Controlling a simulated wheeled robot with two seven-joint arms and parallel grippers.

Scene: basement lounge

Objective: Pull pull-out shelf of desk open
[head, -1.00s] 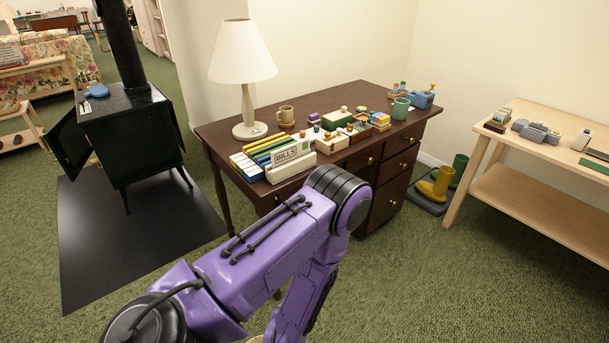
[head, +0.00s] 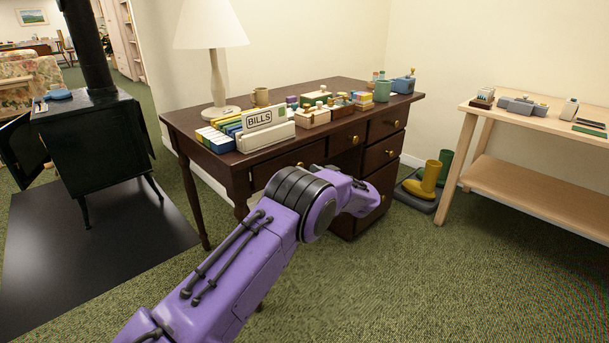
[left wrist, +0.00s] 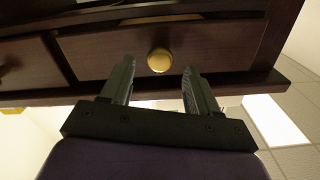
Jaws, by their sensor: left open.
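The dark brown desk (head: 290,155) stands against the wall, with several drawers with brass knobs along its front. I cannot make out a separate pull-out shelf for sure; the fronts all look closed. My purple left arm reaches to the desk front in the head view, and its fingers are hidden there. In the left wrist view my left gripper (left wrist: 157,76) is open and empty. It faces a dark wooden front (left wrist: 205,50) with a round brass knob (left wrist: 159,60). The knob appears between the fingertips; I cannot tell how far away it is. My right gripper is not in view.
A lamp (head: 212,60), a bills file box (head: 262,130) and small items cover the desktop. The carpet before the desk is clear.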

